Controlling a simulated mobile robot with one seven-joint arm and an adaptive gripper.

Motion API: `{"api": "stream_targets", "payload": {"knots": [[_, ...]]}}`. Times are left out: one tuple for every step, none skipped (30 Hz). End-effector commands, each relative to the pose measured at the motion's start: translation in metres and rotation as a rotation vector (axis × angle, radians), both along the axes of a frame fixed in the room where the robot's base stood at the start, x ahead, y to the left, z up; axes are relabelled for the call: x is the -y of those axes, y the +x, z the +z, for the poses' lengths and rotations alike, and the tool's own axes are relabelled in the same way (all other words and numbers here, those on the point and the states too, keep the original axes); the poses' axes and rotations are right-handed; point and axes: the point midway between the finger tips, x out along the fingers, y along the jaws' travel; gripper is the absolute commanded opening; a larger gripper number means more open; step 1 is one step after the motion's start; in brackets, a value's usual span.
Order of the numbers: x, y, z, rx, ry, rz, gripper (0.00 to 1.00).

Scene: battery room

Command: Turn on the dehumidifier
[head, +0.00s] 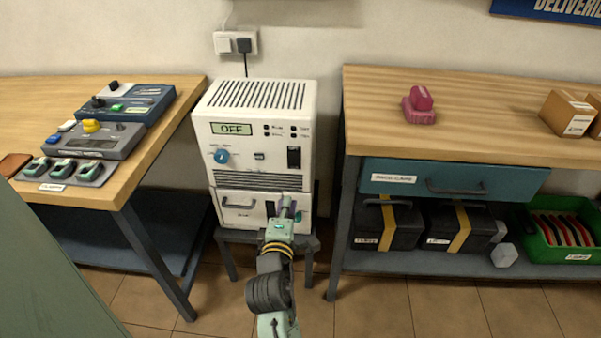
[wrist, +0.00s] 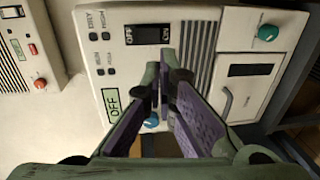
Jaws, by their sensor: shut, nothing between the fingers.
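The white dehumidifier (head: 262,127) stands on a small grey stand between two benches. Its display (head: 231,129) reads OFF, also in the wrist view (wrist: 111,105). A blue knob (head: 221,156) is on its left front. A dark switch (head: 293,157) is on its right front and shows at the top of the wrist view (wrist: 147,34). My gripper (head: 287,203) is in front of the unit's lower right part, below the switch. In the wrist view its fingertips (wrist: 164,82) are together and empty, overlapping the front panel.
A wall socket with a plug (head: 243,45) is above the unit. The left bench holds control boxes (head: 90,137). The right bench holds a pink stamp-like object (head: 420,104) and cardboard boxes. Its drawer (head: 400,178) is shut. A green panel edges the lower left.

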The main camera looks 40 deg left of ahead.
Motion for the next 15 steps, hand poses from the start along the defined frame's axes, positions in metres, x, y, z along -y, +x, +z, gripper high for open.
{"api": "stream_targets", "payload": {"knots": [[0.0, 0.0, 0.0, 0.0, 0.0, 0.0, 0.0], [0.0, 0.0, 0.0, 0.0, 0.001, 0.0, 0.0], [0.0, 0.0, 0.0, 0.0, 0.001, 0.001, 0.0], [0.0, 0.0, 0.001, 0.0, 0.002, 0.001, 0.0], [0.0, 0.0, 0.001, 0.001, 0.003, 0.001, 0.0], [-0.001, 0.0, 0.001, 0.0, 0.004, 0.001, 0.0], [-0.001, 0.0, 0.001, 0.0, 0.004, 0.001, 0.0], [-0.001, 0.001, 0.001, 0.0, 0.004, 0.001, 0.0], [-0.002, 0.003, 0.001, 0.0, 0.004, 0.001, 0.0], [-0.003, 0.004, 0.001, 0.001, 0.004, 0.001, 0.0], [-0.005, 0.006, 0.001, 0.001, 0.004, 0.001, 0.0], [-0.007, 0.01, 0.001, 0.001, 0.004, 0.001, 0.0], [-0.009, 0.014, 0.001, 0.0, 0.005, 0.001, 0.0], [-0.012, 0.018, 0.001, 0.001, 0.006, 0.001, 0.0], [-0.015, 0.024, 0.001, 0.001, 0.006, 0.0, 0.0]]}}
